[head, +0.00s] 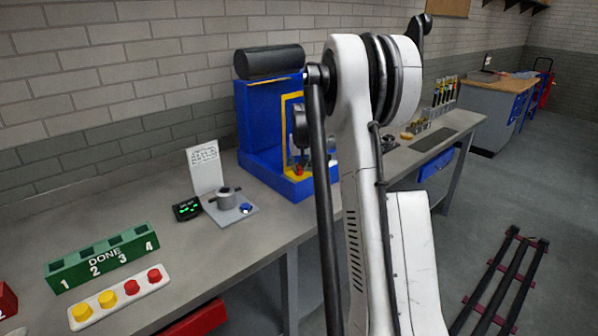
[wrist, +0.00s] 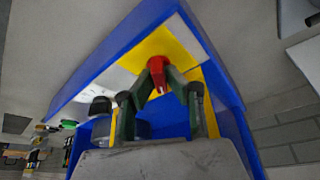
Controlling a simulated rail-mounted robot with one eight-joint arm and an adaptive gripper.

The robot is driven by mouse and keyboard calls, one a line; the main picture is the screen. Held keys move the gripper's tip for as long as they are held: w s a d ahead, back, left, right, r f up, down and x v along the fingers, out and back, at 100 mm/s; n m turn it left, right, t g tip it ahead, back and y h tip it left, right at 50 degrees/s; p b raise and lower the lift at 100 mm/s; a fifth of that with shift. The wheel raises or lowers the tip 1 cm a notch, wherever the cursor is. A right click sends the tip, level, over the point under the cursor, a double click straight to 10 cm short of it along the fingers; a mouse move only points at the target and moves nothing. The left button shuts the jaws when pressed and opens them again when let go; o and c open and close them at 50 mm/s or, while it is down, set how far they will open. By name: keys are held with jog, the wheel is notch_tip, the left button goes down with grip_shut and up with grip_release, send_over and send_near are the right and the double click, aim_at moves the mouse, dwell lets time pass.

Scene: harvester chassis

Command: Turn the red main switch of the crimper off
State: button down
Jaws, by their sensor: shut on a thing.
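The crimper (head: 262,110) is a blue machine with a yellow panel and a black roll on top. It stands on the bench, partly behind my arm. In the wrist view, its blue frame and yellow panel (wrist: 178,48) fill the middle. The red main switch (wrist: 157,64) sits in front of that yellow panel. My gripper (wrist: 159,84) has its dark green fingers closed in on the red switch, one on each side, with the tips touching it. Part of the switch is hidden between the fingertips. In the head view a small red part (head: 298,170) shows low on the crimper.
On the bench to the left of the crimper are a grey fixture (head: 228,198) with a blue button, a small display (head: 187,209) and a white card (head: 205,168). A green DONE rack (head: 102,258) and a strip of yellow and red buttons (head: 120,296) stand nearer.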

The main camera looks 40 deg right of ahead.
jog(key=n+y+b, duration=0.2)
jog(key=n, duration=0.4)
dwell(0.6)
jog(key=c, duration=1.8)
grip_release()
jog(key=shift+o, duration=0.2)
jog(key=v, duration=1.2)
jog(key=shift+s+d, duration=0.25)
jog(key=shift+s, duration=0.05)
jog(key=shift+f, duration=0.1)
